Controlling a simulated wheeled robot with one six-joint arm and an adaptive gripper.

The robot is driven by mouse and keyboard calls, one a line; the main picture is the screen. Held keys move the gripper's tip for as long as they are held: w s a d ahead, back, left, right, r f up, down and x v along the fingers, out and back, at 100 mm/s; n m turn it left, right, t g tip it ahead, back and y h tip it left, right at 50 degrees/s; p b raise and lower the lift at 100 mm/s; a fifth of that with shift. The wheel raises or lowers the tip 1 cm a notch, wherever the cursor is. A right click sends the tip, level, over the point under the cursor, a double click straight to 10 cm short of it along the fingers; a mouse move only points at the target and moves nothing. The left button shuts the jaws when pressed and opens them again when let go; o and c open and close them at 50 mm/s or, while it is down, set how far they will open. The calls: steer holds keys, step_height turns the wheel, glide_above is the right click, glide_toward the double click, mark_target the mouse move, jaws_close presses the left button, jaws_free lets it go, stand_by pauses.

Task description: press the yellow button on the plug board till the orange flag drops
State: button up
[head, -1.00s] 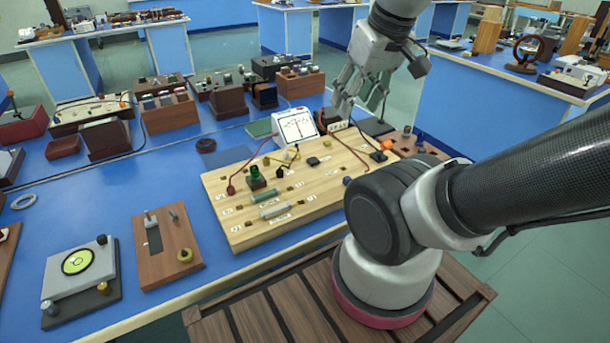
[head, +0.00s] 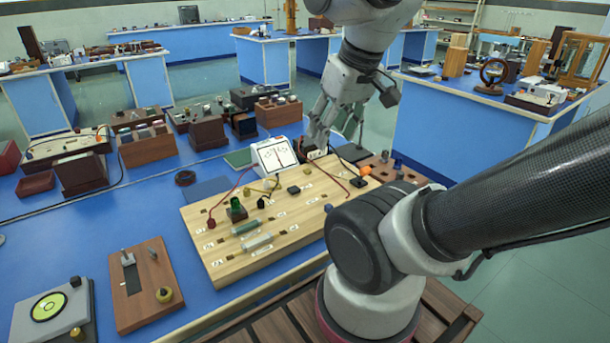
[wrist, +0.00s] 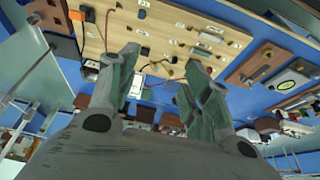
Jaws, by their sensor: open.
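A pale wooden board (head: 215,262) with wires, a green lamp and components lies on the blue bench; it also fills the top of the wrist view (wrist: 165,38). A brown board (head: 405,173) with small pegs sits beyond its right end. I cannot tell for sure which is the plug board. A small orange piece (head: 364,170) stands on a black base between them; it also shows in the wrist view (wrist: 83,10). Whether it is the flag is unclear. I cannot make out a yellow button. My gripper (head: 333,128) is open and empty, above the bench behind the pale board.
A white meter (head: 272,157) stands close to the left of my gripper, with red leads nearby. Wooden boxes (head: 146,148) line the bench's back. A brown board with a brass knob (head: 140,290) lies front left. Another blue bench (head: 465,130) stands at right.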

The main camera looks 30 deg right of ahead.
stand_by(0.4)
jaws_close()
stand_by(1.3)
